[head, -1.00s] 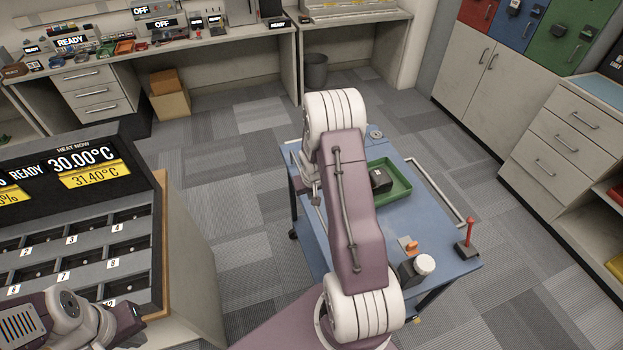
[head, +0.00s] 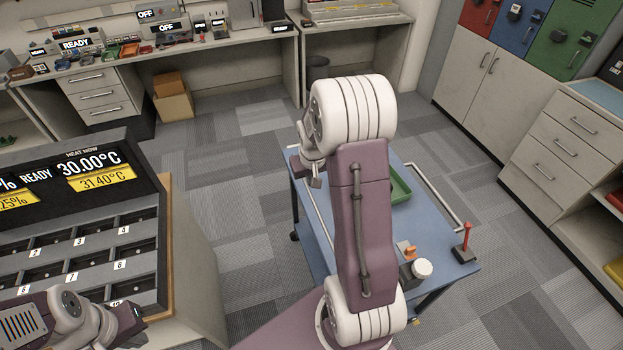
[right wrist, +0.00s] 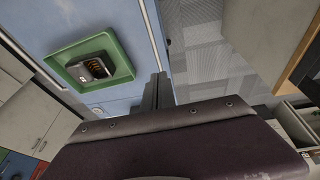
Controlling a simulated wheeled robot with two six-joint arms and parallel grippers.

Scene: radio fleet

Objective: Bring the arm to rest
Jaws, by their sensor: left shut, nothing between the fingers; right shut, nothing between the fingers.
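My right arm (head: 362,220) stands raised in the middle of the head view, in front of the blue cart. Its gripper is mostly hidden there. In the right wrist view the right gripper (right wrist: 158,90) shows as two dark fingers close together, shut and empty, apart from the green tray beside them. My left gripper (head: 132,318) is at the bottom left of the head view, shut and empty, in front of the numbered slot rack.
The blue cart (head: 440,255) bears a green tray (head: 400,188), which holds a dark device (right wrist: 92,68) in the right wrist view. A red-handled item (head: 465,240) and a white-capped container (head: 421,269) stand on the cart. The slot rack (head: 150,255) is at left. Floor between is clear.

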